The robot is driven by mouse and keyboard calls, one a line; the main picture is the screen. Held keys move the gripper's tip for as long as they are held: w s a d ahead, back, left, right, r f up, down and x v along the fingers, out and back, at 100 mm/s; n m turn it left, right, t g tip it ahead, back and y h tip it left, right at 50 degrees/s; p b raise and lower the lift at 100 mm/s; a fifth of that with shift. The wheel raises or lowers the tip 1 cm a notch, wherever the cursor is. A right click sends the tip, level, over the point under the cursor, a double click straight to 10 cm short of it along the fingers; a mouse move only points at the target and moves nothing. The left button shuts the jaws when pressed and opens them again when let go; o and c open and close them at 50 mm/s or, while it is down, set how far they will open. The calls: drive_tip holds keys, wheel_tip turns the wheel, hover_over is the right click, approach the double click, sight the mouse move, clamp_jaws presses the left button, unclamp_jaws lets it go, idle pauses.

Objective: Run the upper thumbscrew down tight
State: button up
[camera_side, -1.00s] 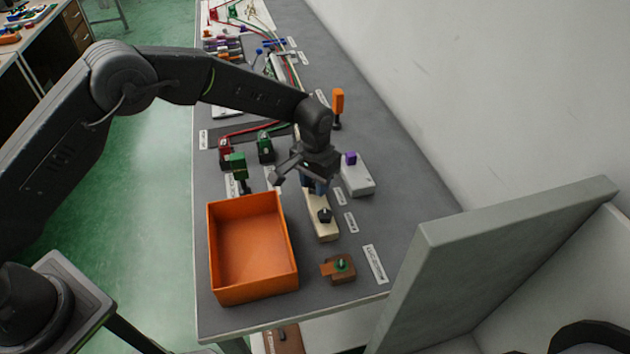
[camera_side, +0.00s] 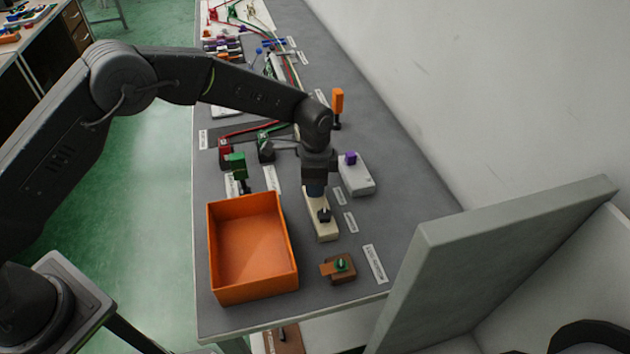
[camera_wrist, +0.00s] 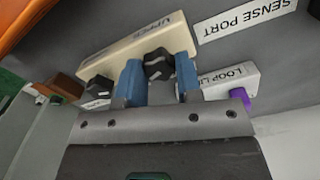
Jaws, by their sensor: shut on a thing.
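The cream block (camera_side: 327,232) lies on the grey bench and also shows in the wrist view (camera_wrist: 115,62). Its upper thumbscrew (camera_wrist: 157,60), a black lobed knob, sits between the blue fingers of my gripper (camera_wrist: 158,75), beside the UPPER label. My gripper (camera_side: 317,188) points down over the far end of the block and is shut on that knob. In the side view the gripper hides the upper thumbscrew. The other black thumbscrew (camera_side: 324,215) stands at the near end of the block, clear of the fingers. How far the upper screw is seated cannot be told.
An orange bin (camera_side: 252,250) stands left of the block. A pale box with a purple knob (camera_side: 357,178) is close on the right. A brown fixture with a green knob (camera_side: 341,266) is nearer the bench edge. Red and green fixtures and an orange handle (camera_side: 337,102) stand farther back.

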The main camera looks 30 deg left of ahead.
drive_tip(key=shift+m, duration=1.9)
drive_tip(key=o, duration=0.9)
drive_tip(key=shift+o, duration=0.2)
wheel_tip(320, 180, up, 14)
